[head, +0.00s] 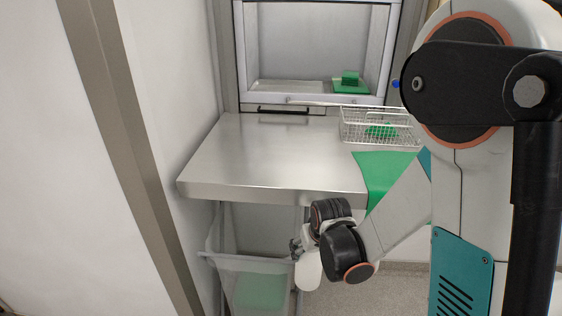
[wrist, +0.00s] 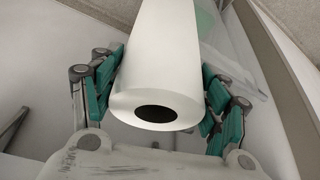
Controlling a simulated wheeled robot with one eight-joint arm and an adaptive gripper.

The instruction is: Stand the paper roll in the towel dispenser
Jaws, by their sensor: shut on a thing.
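The paper roll (wrist: 165,60) is a white cylinder with a dark hole in its end, which faces the wrist camera. My gripper (wrist: 160,92) is shut on the roll, with green-padded fingers on both sides of it. In the head view the white roll (head: 308,272) shows below my gripper (head: 302,250), in front of and lower than the steel table's front edge. My wrist hides part of the roll there. I cannot make out a towel dispenser in either view.
The steel table (head: 270,155) has a clear top at left and middle. A wire basket (head: 352,135) with something green stands at its back right. A green cloth (head: 385,170) hangs over the front right. A translucent bin (head: 225,270) stands below. A hatch (head: 315,40) opens behind.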

